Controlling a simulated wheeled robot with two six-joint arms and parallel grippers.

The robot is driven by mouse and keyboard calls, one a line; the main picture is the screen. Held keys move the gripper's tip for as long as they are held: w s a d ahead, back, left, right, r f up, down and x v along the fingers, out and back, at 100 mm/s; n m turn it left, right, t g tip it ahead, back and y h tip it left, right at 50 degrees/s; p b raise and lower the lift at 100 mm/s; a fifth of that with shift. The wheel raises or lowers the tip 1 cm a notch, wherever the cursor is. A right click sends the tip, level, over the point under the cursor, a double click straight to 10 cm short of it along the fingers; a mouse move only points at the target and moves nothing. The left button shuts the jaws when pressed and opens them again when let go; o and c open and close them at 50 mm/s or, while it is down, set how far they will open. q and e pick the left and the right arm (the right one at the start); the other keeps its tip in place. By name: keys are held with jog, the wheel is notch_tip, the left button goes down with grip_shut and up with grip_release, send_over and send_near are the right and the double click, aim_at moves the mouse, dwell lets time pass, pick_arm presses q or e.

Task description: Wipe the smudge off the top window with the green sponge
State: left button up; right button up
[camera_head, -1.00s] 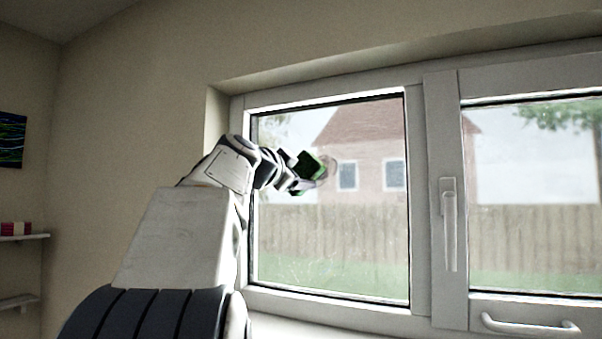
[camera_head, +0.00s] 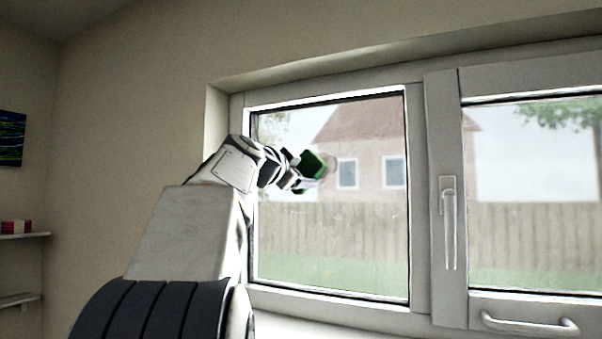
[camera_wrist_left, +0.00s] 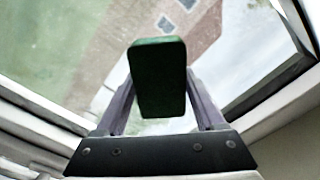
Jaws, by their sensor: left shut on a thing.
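My left gripper (camera_head: 308,179) is shut on the green sponge (camera_head: 313,163) in front of the left window pane (camera_head: 345,235). In the left wrist view the sponge (camera_wrist_left: 158,75) sits upright between the two fingers, with the glass beyond it. A faint brownish smudge (camera_head: 331,164) shows on the pane just right of the sponge, and part of it may be hidden behind the sponge. I cannot tell whether the sponge touches the glass. My right gripper is not in view.
The white window frame (camera_head: 420,200) surrounds the pane. A window handle (camera_head: 449,225) and a lower bar handle (camera_head: 530,325) stick out to the right. Wall shelves (camera_head: 22,237) are at the far left, one with a red and white item (camera_head: 15,227).

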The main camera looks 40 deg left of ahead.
pick_arm(q)
jog(key=shift+w, duration=0.3)
